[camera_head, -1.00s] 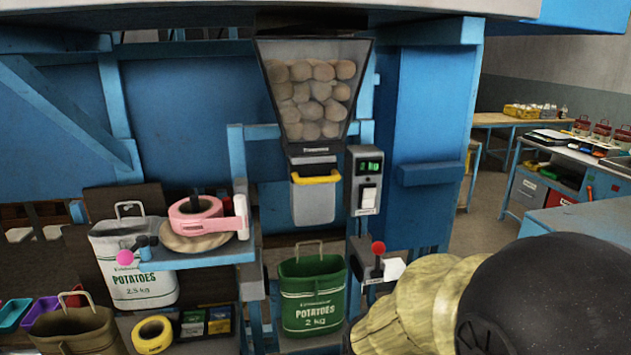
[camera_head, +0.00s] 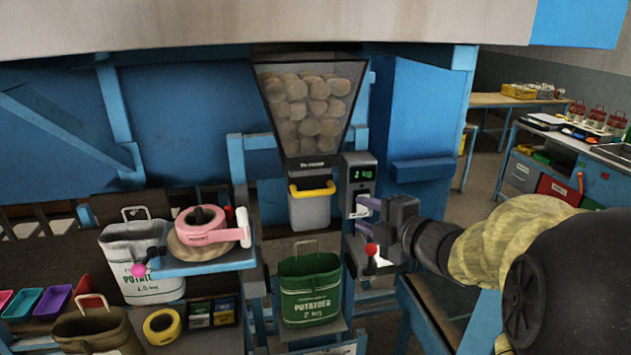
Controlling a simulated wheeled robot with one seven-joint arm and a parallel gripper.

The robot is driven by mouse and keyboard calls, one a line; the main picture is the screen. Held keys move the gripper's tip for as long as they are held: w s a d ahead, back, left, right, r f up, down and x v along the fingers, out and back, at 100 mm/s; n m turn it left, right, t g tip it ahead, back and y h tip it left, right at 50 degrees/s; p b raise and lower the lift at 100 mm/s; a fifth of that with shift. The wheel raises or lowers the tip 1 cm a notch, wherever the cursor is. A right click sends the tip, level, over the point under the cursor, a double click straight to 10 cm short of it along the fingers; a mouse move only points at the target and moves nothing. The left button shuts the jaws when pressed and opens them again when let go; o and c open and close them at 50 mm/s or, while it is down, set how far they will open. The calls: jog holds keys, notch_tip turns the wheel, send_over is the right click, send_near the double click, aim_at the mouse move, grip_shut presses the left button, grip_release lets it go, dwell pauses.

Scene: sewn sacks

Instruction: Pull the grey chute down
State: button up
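The grey chute (camera_head: 311,212) hangs under the glass-fronted hopper, with a yellow handle (camera_head: 312,191) across its top. A green open sack marked potatoes (camera_head: 309,290) stands below it, with a gap between them. My gripper (camera_head: 364,216) is to the right of the chute, at the lower part of the grey control box (camera_head: 359,174). Its two purple fingers point left and are apart, with nothing seen between them. The fingers partly cover the box's lower part. They look clear of the chute; their exact depth is hard to tell.
The hopper (camera_head: 307,108) holds several potatoes. A red-knobbed lever (camera_head: 371,249) is just below my gripper. A blue shelf at left carries a pink tape dispenser (camera_head: 200,223). A white sack (camera_head: 143,265) and yellow tape roll (camera_head: 161,327) are lower left.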

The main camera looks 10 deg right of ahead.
aim_at(317, 194)
jog(key=shift+s+a+r+n+y, duration=0.1)
jog(key=shift+r+n+y, duration=0.1)
jog(key=shift+n+y, duration=0.15)
jog(key=p+x, duration=0.5)
jog(key=x, duration=1.2)
jog(key=shift+w+f, duration=0.15)
jog(key=shift+w, duration=0.1)
grip_shut()
